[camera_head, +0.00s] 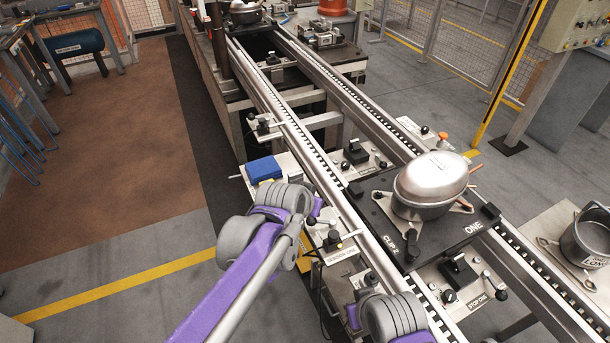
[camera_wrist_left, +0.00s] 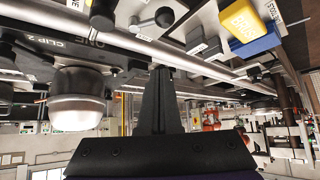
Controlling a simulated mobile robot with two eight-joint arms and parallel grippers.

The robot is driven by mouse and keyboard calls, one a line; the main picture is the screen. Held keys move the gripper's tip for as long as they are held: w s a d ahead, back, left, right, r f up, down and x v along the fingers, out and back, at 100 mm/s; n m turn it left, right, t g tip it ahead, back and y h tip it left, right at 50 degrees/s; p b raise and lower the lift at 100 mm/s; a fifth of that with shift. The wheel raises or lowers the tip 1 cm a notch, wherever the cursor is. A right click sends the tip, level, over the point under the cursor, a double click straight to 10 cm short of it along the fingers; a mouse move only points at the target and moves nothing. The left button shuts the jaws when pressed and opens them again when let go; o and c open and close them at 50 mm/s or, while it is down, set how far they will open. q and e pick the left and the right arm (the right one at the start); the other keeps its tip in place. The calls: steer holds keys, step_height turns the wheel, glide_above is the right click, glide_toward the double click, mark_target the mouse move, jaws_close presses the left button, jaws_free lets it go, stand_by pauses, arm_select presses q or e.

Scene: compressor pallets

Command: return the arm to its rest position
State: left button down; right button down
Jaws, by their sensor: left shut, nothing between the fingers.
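My left arm (camera_head: 225,290), purple and grey, reaches in from the bottom of the head view, with its grey joint (camera_head: 285,200) beside the conveyor's left rail. My left gripper (camera_wrist_left: 162,72) shows in the wrist view as black fingers, shut and empty, with nothing touching the tips. The wrist picture is upside down. The gripper's fingers cannot be made out in the head view. Another grey joint of mine (camera_head: 392,318) is at the bottom centre, over the near side of the rail. My right gripper is not in view.
A silver compressor (camera_head: 430,183) sits on a black pallet (camera_head: 385,225) on the conveyor (camera_head: 290,110). A blue box (camera_head: 263,169) stands left of the rail. A grey pot (camera_head: 590,240) is at the right. The brown floor (camera_head: 120,150) at left is clear.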

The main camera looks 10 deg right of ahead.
arm_select(q)
steer(key=s+a+n+y+p, duration=0.15)
steer(key=s+a, duration=0.35)
steer(key=a, duration=0.6)
steer(key=s+a+n+y+p, duration=0.1)
steer(key=s+a+n+y, duration=0.2)
steer(key=a, duration=0.7)
steer(key=s+a+f+n+g+p, duration=0.1)
steer(key=s+a+f+n+p, duration=0.1)
steer(key=s+a, duration=0.9)
steer(key=s+f+n+y, duration=0.1)
steer(key=s, duration=0.1)
steer(key=shift+s+a+f, duration=0.15)
steer(key=shift+s+a, duration=0.1)
steer(key=shift+s, duration=0.15)
